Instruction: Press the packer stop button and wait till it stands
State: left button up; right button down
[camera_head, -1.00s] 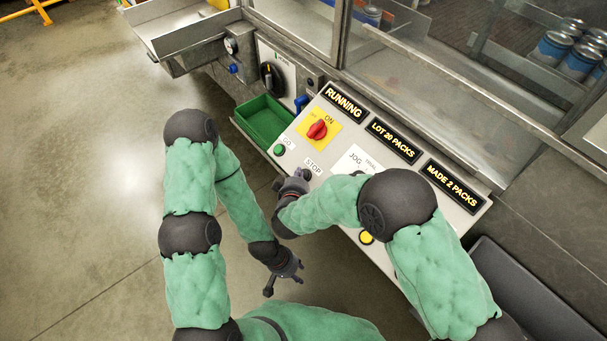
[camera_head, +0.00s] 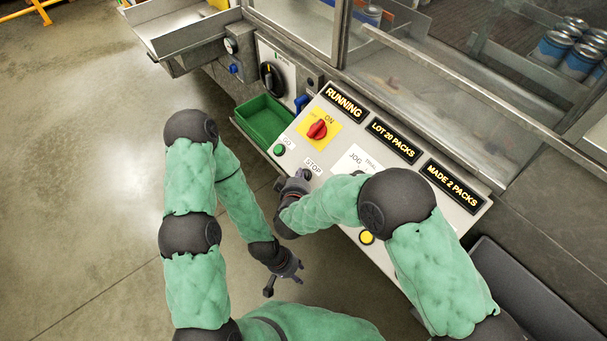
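The packer's control panel (camera_head: 395,181) slopes in front of me. Its displays read RUNNING (camera_head: 343,102), LOT 20 PACKS (camera_head: 394,141) and MADE 2 PACKS (camera_head: 452,186). The STOP label (camera_head: 313,167) shows at the panel's lower left edge. My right gripper (camera_head: 303,175) is at the panel just below that label, and the stop button is hidden under it. I cannot tell whether it touches the button or whether its fingers are shut. My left gripper (camera_head: 283,284) hangs low over the floor, away from the panel, with its fingers unclear.
A green GO button (camera_head: 279,150), a red switch on a yellow plate (camera_head: 317,129), a JOG label (camera_head: 355,158) and a yellow button (camera_head: 366,238) are on the panel. A green bin (camera_head: 264,120) sits left. Blue cans (camera_head: 553,48) stand behind glass.

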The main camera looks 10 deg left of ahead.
jog(key=shift+w+d+f, duration=0.15)
jog(key=shift+f, duration=0.2)
dwell(0.4)
dwell(0.3)
jog(key=shift+s+a+r+p, duration=0.25)
jog(key=shift+s+r+p, duration=0.1)
jog(key=shift+r+p, duration=0.4)
jog(key=r+p, duration=0.1)
jog(key=s+a+r+p, duration=0.1)
jog(key=r+p, duration=0.1)
jog(key=s+r+p, duration=0.1)
jog(key=shift+a+r+p, duration=0.15)
jog(key=shift+a+p, duration=0.15)
jog(key=shift+a, duration=0.1)
jog(key=shift+s, duration=0.1)
dwell(0.4)
